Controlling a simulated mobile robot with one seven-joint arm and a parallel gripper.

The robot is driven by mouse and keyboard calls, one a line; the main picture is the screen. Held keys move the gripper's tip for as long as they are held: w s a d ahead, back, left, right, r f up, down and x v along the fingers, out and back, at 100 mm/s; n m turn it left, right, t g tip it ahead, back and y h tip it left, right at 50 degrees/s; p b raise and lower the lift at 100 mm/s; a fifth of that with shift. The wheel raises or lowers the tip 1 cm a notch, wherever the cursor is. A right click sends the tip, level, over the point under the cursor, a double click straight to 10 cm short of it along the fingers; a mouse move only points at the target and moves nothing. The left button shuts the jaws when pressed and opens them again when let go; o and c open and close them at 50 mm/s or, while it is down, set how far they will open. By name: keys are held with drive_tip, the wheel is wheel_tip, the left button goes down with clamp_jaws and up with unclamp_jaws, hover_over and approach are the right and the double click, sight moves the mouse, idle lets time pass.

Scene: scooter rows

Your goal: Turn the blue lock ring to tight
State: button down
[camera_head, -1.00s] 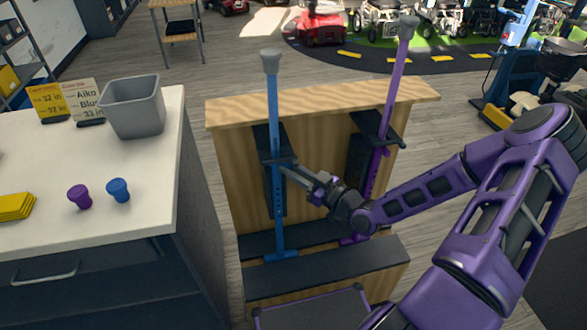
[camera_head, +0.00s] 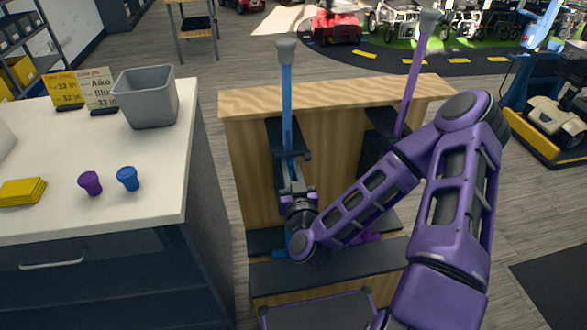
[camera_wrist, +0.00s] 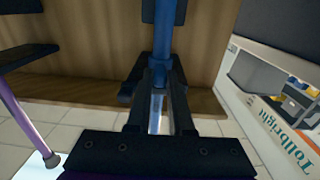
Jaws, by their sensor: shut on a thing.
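The blue post (camera_head: 287,105) stands upright in a holder on the wooden stand, with a grey cap on top. It also shows in the wrist view (camera_wrist: 164,35). My gripper (camera_head: 292,185) is at the post's middle, below the black bracket, on the near side. In the wrist view its fingers (camera_wrist: 157,92) are closed at the post, around what appears to be the blue lock ring (camera_wrist: 164,72). My fingers hide much of the ring, and its marks cannot be read. A purple post (camera_head: 414,75) stands to the right, partly behind my arm.
A white-topped counter (camera_head: 60,220) at left holds a grey bin (camera_head: 147,97), a purple knob (camera_head: 90,183), a blue knob (camera_head: 128,178) and yellow pads (camera_head: 22,191). A printed white box (camera_wrist: 275,95) is close at right in the wrist view.

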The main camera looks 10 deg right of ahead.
drive_tip(key=shift+r, duration=0.1)
idle(0.3)
drive_tip(key=c, duration=0.8)
unclamp_jaws()
drive_tip(key=shift+s, duration=0.15)
